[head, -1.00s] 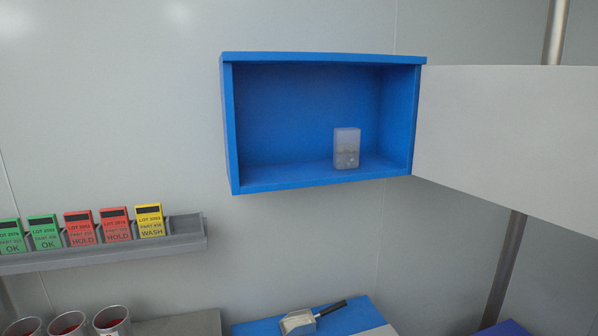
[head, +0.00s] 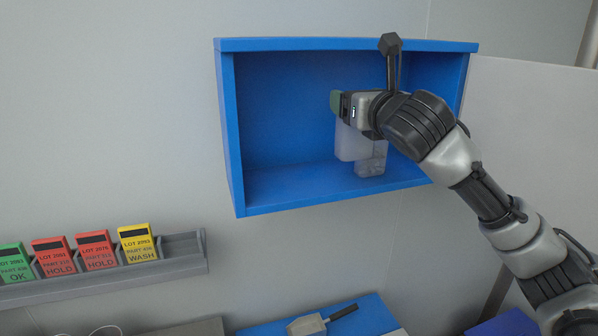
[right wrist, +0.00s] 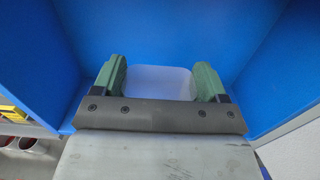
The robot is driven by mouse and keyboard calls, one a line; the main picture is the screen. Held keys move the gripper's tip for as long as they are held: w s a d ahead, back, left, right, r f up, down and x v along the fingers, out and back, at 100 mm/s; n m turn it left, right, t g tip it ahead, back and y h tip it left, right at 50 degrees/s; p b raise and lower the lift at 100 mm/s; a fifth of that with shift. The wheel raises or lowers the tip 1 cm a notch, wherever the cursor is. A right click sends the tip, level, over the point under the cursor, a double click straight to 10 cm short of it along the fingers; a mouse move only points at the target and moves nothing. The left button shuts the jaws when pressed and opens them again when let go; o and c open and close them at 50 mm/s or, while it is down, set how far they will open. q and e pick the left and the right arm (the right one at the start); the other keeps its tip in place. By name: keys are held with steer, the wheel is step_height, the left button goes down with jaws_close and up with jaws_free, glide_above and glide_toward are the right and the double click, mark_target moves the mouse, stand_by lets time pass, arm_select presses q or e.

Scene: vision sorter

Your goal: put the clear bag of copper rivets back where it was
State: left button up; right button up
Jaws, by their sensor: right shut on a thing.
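My right gripper (head: 343,104) is inside the open blue cabinet (head: 240,198), its green fingers shut on a clear, whitish bag (head: 350,143). The bag hangs below the fingers, and its bottom looks a little above the cabinet floor. The right wrist view shows the top of this bag (right wrist: 160,82) between the two green fingers. I cannot make out copper rivets in it. A second clear bag (head: 371,163) stands on the cabinet floor, just right of the held one and partly hidden by it and my wrist. I cannot tell whether the two touch. My left gripper is not in view.
The grey cabinet door (head: 530,105) stands open at the right. The left part of the cabinet is empty. Below are a grey rack (head: 185,262) with coloured lot cards and a scoop (head: 310,324) on a blue surface.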

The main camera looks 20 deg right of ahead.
arm_select(q)
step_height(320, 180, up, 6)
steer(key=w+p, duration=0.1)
steer(key=p, duration=0.5)
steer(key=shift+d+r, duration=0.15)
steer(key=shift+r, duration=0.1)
arm_select(e)
steer(key=w+a+f, duration=0.7)
steer(key=w+f, duration=0.1)
steer(key=shift+f, duration=0.25)
steer(key=shift+f, duration=0.1)
steer(key=o, duration=1.4)
